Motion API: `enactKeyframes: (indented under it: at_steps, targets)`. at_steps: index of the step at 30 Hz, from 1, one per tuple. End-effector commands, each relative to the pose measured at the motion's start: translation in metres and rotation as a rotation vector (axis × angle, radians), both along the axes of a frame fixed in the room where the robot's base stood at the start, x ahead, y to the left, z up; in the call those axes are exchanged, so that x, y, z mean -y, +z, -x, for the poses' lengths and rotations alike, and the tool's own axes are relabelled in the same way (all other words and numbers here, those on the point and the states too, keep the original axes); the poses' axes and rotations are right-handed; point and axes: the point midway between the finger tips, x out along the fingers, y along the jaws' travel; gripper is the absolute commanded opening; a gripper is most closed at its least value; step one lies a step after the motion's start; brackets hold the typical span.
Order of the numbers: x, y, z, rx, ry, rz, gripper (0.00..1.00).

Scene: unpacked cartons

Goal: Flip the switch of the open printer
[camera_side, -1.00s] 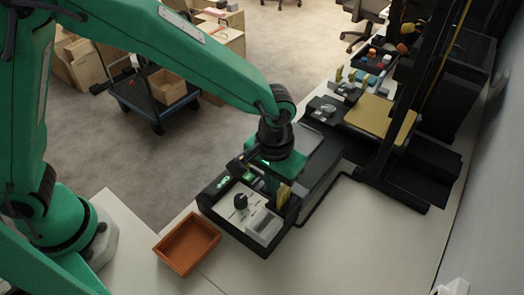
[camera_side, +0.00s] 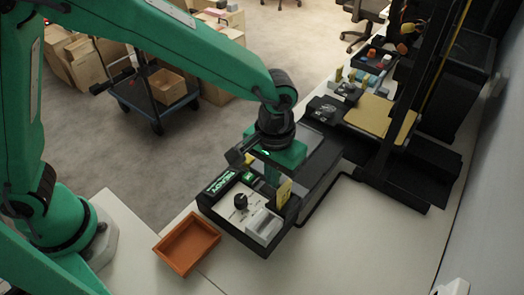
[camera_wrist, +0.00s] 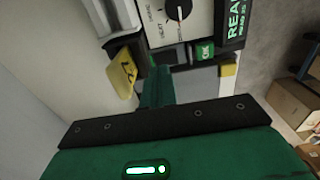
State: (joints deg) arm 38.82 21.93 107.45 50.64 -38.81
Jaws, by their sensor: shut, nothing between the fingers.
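The printer (camera_side: 262,243) is a black box on the white table, with a pale control panel. The panel has a black knob (camera_side: 240,201), which also shows in the wrist view (camera_wrist: 178,9), and a pale raised block (camera_side: 264,226). A lit green display (camera_side: 221,182) reads READY, and a small green OK tile (camera_wrist: 205,50) sits beside it. I cannot tell for sure which part is the switch. My gripper (camera_wrist: 157,85) is shut and empty, behind the panel.
An orange tray (camera_side: 187,243) lies left of the printer. A dark frame with a yellow plate (camera_side: 380,118) stands behind right. A cart with a carton (camera_side: 167,87) is on the floor. The table front right of the printer is clear.

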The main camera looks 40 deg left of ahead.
Motion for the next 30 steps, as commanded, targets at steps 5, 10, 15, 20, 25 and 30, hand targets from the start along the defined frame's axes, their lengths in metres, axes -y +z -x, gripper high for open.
enactKeyframes:
  at_steps: [5, 10, 15, 20, 25, 30]
  targets:
    - [0.000, 0.011, 0.000, 0.002, 0.000, 0.002, 0.00]
    - [0.000, 0.020, 0.000, 0.002, 0.000, 0.002, 0.00]
    - [0.000, 0.030, 0.000, 0.001, 0.000, 0.001, 0.00]
    - [0.000, 0.038, 0.000, 0.001, 0.000, 0.001, 0.00]
    - [0.000, 0.041, 0.000, 0.001, 0.000, 0.001, 0.00]
    - [0.000, 0.041, 0.000, 0.001, 0.000, 0.000, 0.00]
